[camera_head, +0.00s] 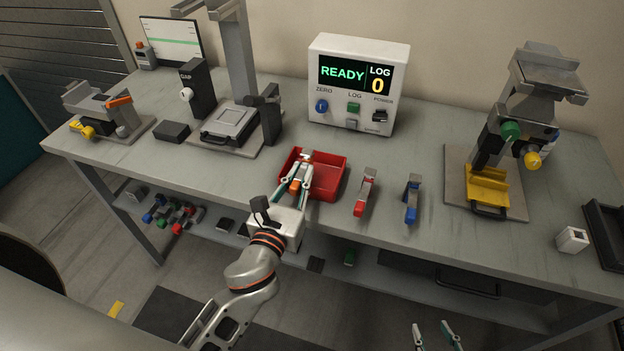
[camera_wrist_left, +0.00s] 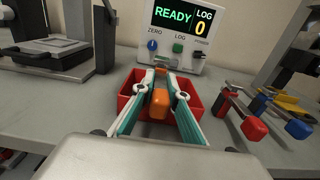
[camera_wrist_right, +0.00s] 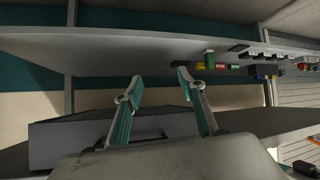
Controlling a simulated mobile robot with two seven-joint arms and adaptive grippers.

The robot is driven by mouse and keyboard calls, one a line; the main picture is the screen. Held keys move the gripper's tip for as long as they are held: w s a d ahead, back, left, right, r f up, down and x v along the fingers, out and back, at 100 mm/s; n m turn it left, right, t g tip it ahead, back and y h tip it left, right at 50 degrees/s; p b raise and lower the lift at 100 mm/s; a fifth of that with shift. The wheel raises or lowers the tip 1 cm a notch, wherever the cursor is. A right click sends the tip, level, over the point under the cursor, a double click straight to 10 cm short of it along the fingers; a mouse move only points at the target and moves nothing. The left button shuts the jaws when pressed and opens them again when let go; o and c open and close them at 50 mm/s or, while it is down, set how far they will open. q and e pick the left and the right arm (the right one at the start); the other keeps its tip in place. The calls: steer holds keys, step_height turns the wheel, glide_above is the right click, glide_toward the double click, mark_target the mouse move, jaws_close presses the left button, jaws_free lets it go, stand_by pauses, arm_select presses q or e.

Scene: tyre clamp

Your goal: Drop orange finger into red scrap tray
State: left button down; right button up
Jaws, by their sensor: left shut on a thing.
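The orange finger (camera_wrist_left: 160,103) is held between the fingers of my left gripper (camera_wrist_left: 161,76). It also shows as a small orange piece in the head view (camera_head: 295,186). The red scrap tray (camera_head: 331,178) stands near the table's front edge, and my left gripper is over its left part. In the left wrist view the tray (camera_wrist_left: 193,125) shows behind and on both sides of the finger. The finger appears above the tray floor, but the exact gap is hard to tell. My right gripper (camera_head: 437,335) is open and empty, low at the bottom edge of the head view.
A red-handled clamp (camera_head: 364,193) and a blue-handled clamp (camera_head: 411,200) stand right of the tray. The READY display box (camera_head: 357,85) is behind it. A gauge stand (camera_head: 234,120) is at left, and a yellow fixture (camera_head: 488,185) at right.

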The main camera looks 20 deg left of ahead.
arm_select(q)
steer(key=c, duration=1.9)
jaws_free()
steer(key=shift+f, duration=0.15)
steer(key=s, duration=1.2)
steer(key=shift+a, duration=0.2)
steer(key=s+a+f+n+g, duration=0.1)
steer(key=f+n+g, duration=0.1)
steer(key=f+n, duration=0.6)
steer(key=s+a+f+n+g+h, duration=0.1)
steer(key=s+f+n+g, duration=0.1)
steer(key=f+n, duration=0.6)
steer(key=s+a+f+n+g+h, duration=0.1)
steer(key=s+f+n+g, duration=0.1)
steer(key=f+n, duration=0.7)
steer(key=shift+s+n+g, duration=0.1)
steer(key=shift+n+g, duration=0.5)
steer(key=shift+n, duration=2.9)
